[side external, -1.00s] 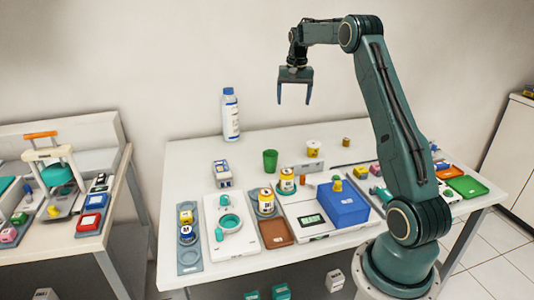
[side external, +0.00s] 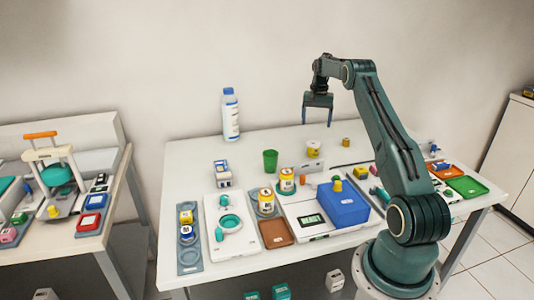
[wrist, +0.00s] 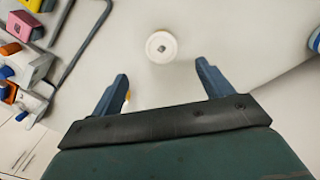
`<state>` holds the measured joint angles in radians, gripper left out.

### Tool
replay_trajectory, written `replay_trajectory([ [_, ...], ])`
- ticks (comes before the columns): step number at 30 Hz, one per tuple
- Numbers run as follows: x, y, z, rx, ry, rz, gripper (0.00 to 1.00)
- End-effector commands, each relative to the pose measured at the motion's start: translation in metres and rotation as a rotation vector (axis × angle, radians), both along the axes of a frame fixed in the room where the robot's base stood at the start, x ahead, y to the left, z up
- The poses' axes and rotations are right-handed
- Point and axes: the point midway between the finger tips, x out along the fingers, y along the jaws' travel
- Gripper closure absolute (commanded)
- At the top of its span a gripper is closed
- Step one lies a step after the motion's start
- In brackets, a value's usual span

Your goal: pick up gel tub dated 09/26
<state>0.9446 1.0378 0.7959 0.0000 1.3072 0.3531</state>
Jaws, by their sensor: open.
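Several yellow tubs with white labels stand on the white table, and their dates are too small to read. One tub (side external: 313,149) is at the back, and two more, a nearer one (side external: 266,203) and one beside it (side external: 287,181), stand around the middle. My gripper (side external: 317,122) is open and empty, pointing down above the back tub. In the wrist view a round white lid (wrist: 161,46) lies just beyond the space between my open fingertips (wrist: 163,72). Which tub bears 09/26 I cannot tell.
A blue box (side external: 343,207) sits on a white device at the front. A small brownish jar (side external: 346,142) is right of the back tub.

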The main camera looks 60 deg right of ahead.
Motion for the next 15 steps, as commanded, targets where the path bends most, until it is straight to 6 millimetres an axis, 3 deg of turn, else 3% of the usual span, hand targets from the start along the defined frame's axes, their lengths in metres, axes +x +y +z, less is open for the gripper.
replay_trajectory([
  [15,0.000,0.001,-0.069,0.003,0.002,0.001,0.21],
])
